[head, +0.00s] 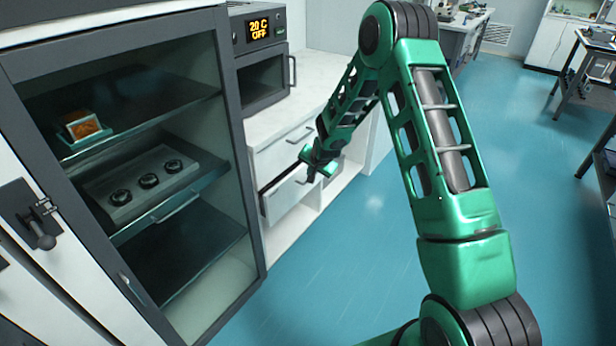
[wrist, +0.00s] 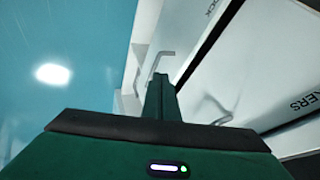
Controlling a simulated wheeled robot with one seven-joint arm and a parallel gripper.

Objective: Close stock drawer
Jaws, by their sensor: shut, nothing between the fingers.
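The stock drawer (head: 284,204) is the lower white drawer under the counter; it stands partly pulled out, with a dark gap above its front. In the wrist view its white front (wrist: 192,32) carries lettering ending in "OCK" and a grey bar handle (wrist: 160,60). My gripper (head: 311,174) is at the drawer's right side in the head view. In the wrist view the shut fingers (wrist: 160,82) are close together and empty, with their tips near the handle. I cannot tell whether they touch the handle or the front.
The upper drawer (head: 280,150) looks closed; lettering ending in "KERS" and a handle (wrist: 215,108) show in the wrist view. A glass-doored cabinet (head: 235,130) stands left of the drawers. An oven (head: 262,75) sits on the counter. The blue floor (head: 375,215) at right is clear.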

